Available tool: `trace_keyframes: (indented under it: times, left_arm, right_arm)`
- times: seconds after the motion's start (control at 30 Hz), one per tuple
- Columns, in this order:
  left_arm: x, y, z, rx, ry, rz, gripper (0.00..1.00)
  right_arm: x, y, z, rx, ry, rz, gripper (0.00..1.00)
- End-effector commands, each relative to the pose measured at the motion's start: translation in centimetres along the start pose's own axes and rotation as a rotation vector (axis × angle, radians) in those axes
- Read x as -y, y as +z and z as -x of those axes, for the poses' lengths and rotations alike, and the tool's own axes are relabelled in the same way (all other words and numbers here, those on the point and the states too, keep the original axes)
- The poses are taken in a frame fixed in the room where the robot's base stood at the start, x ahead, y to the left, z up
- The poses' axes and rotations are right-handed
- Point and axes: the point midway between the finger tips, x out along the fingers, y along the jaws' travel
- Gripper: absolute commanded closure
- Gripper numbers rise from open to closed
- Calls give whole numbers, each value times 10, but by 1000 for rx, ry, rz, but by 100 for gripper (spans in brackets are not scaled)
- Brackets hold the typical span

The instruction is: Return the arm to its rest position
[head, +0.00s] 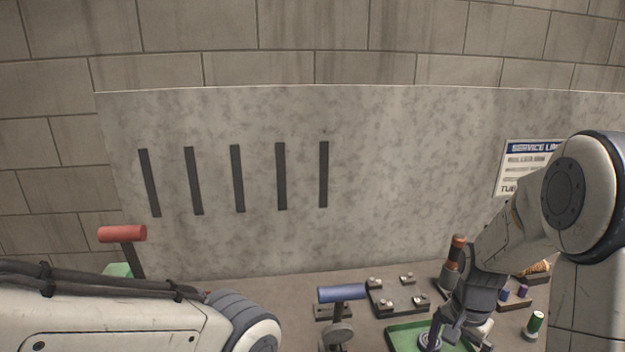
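My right arm (520,225) comes in from the right edge and bends down to the bench. Its gripper (462,330) hangs low over the right part of a green tray (402,335). The fingers are small and dark, and I cannot tell whether they are open or shut. A round metal-looking part (430,342) lies in the tray close by the fingers. My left arm (120,318) reaches in along the bottom left to a grey-banded joint. Its gripper is out of view below the frame.
A red-topped handle (122,233) stands at left, a blue-topped one (341,293) at centre. A dark plate with several studs (397,297) lies behind the tray. A slotted grey panel (400,180) backs the bench.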

Motion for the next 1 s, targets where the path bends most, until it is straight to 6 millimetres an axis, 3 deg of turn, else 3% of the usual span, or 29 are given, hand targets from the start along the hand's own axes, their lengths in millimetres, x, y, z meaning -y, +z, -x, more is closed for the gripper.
trace_keyframes:
  times: [0.27, 0.37, 0.53, 0.7, 0.8, 1.0]
  left_arm:
    - [0, 0, 0, -1, 0, 0, 100]
    - [0, 0, 0, -1, 0, 0, 100]
    - [0, 0, 0, 0, 0, 0, 100]
    - [0, 0, 0, -1, 0, 0, 100]
    - [0, 0, 0, -1, 0, 0, 100]
    - [0, 0, 0, -1, 0, 0, 100]
  right_arm:
    - [27, 53, 22, -2, -14, 254, 0]
    - [36, 82, 32, -3, -21, 389, 0]
    - [45, 148, 52, -1, -39, 690, 0]
    - [28, 232, 72, 5, -67, 1124, 0]
    - [10, 266, 78, 11, -80, 1332, 0]
    - [-11, 294, 82, 19, -92, 1537, 0]
